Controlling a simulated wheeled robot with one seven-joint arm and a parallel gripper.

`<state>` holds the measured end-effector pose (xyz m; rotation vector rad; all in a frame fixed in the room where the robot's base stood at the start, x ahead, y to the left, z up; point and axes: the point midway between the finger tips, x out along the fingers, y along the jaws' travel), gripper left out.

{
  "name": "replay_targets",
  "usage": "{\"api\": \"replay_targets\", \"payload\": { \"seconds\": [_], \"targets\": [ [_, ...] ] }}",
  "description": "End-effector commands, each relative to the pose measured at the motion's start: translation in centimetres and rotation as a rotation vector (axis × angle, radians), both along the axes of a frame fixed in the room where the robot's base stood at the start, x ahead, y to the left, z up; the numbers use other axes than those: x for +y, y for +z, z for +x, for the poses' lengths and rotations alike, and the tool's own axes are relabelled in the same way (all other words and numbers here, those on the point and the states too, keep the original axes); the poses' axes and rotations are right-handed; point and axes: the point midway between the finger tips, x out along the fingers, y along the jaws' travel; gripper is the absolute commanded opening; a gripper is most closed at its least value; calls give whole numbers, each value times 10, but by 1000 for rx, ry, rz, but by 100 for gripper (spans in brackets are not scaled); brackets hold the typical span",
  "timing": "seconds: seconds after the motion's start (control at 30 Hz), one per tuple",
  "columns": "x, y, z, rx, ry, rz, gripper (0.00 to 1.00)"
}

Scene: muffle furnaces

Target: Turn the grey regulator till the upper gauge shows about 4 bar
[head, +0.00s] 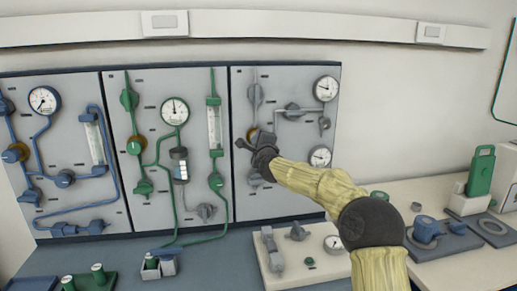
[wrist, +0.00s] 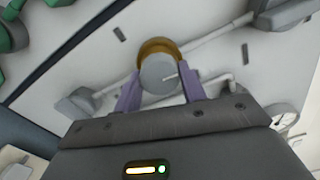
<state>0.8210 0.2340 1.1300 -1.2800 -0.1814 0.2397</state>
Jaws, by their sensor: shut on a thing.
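The grey regulator (wrist: 158,74), a round grey knob with a brass collar, sits between my gripper's two purple fingers in the wrist view. My gripper (wrist: 161,88) is shut on it, one finger on each side. In the head view my gripper (head: 256,142) reaches the right, grey-piped panel and hides most of the knob; a bit of the brass collar (head: 251,133) shows. The upper gauge (head: 325,88) is at the panel's top right, unobstructed; its needle is too small to read surely. The lower gauge (head: 320,156) is below it.
Grey valves (head: 293,111) and pipes surround the regulator closely. Blue-piped (head: 74,150) and green-piped panels (head: 150,105) stand to the left. Below, a pale board (head: 290,283) carries fittings and a gauge. A green-handled item (head: 480,172) stands on the right bench.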

Motion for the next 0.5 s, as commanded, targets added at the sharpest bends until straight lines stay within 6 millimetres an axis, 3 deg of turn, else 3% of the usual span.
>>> {"api": "replay_targets", "payload": {
  "seconds": [0.5],
  "targets": [
    [-1, -3, 1, 66, -2, 215, 18]
  ]
}}
